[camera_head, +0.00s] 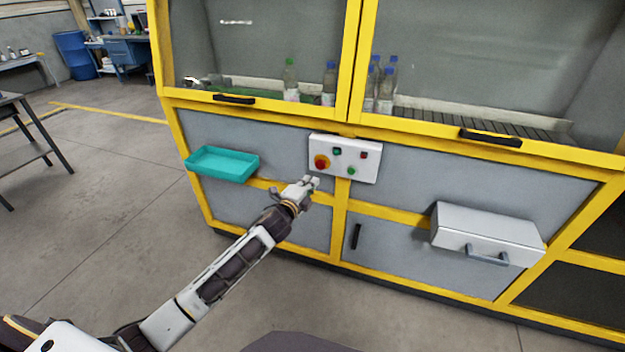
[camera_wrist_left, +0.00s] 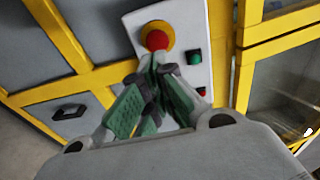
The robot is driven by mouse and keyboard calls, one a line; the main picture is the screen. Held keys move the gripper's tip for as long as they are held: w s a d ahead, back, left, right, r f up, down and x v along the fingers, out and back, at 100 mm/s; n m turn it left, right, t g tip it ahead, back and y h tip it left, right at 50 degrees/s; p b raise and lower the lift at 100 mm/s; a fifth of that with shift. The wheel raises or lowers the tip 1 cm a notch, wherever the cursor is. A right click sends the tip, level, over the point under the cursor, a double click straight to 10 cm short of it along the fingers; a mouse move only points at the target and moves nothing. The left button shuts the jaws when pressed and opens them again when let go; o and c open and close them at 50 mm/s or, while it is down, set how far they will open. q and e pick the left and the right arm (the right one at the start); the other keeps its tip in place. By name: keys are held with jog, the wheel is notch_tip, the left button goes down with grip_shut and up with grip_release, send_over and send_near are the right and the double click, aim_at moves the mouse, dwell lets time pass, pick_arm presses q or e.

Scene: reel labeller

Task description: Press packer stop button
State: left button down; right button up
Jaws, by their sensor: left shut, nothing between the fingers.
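The packer is a grey machine with a yellow frame, and its white control panel (camera_head: 344,158) sits on the front below the windows. A large red stop button (camera_head: 321,162) on a yellow base is at the panel's left side. It also shows in the left wrist view (camera_wrist_left: 157,40). A dark green button (camera_head: 337,150), a small red one (camera_head: 363,155) and a bright green one (camera_head: 351,170) share the panel. My left gripper (camera_head: 313,182) is shut and empty, just below the red button in the head view. In the wrist view its fingertips (camera_wrist_left: 152,62) overlap the button's lower edge; contact cannot be told.
A teal tray (camera_head: 222,163) juts from the front left of the panel. A grey box with a handle (camera_head: 487,234) sticks out at the right. Bottles (camera_head: 387,84) stand behind the windows. The floor at left is clear near the machine.

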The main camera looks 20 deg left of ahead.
pick_arm(q)
jog(key=shift+s+a+r, duration=0.1)
jog(key=shift+s, duration=0.9)
jog(key=shift+s+a+r, duration=0.1)
jog(key=shift+s, duration=0.85)
